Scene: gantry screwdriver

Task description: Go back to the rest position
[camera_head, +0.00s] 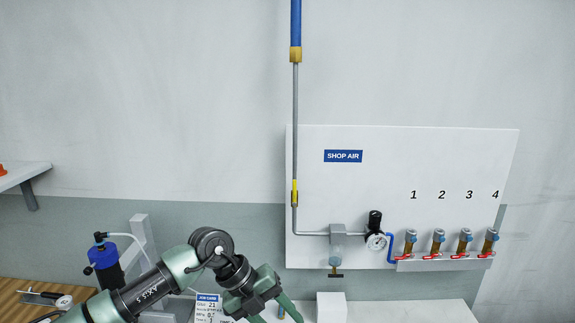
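My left arm comes in from the lower left, green and dark grey. Its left gripper (262,292) is at the bottom of the picture, left of centre, in front of the wall and above the bench. The gripper's fingertips are partly hidden or cut off by the lower edge, so I cannot tell whether it is open or shut. No held object is clearly visible. My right gripper is not in view.
A white panel (409,160) on the wall carries a SHOP AIR sign (343,156), a gauge (376,241) and numbered valves with red handles. A job card (208,309), a white block (331,307) and a blue-and-black tool (104,262) stand below. The bench's right part (420,311) looks clear.

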